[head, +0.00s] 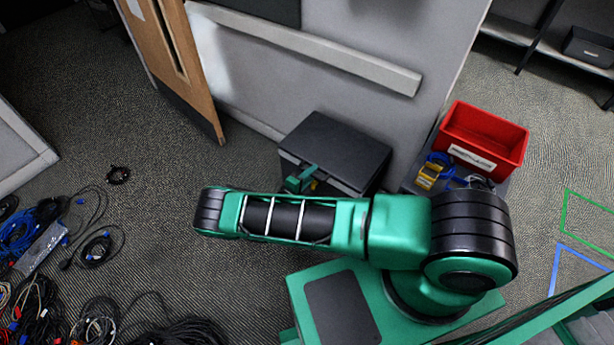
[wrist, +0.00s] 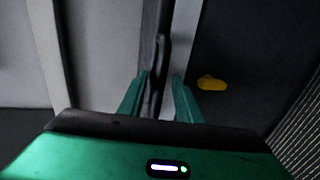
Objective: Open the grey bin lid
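The grey bin (head: 296,162) stands against the wall with its flat dark lid (head: 340,145) down. My gripper (head: 303,180) is at the bin's near side, just below the lid's edge; my arm hides part of that side. In the wrist view my two green fingers (wrist: 160,82) stand apart. A dark, narrow, handle-like piece (wrist: 156,75) shows between them, with a gap to the right finger. I cannot tell whether either finger touches it. A small yellow piece (wrist: 211,83) shows on a dark surface right of the fingers.
A red bin (head: 484,138) with a white label stands to the right, beside small yellow and blue items (head: 432,172). A wooden door (head: 175,60) is at the back left. Piles of cables (head: 40,270) lie on the floor at left. The floor between is mostly clear.

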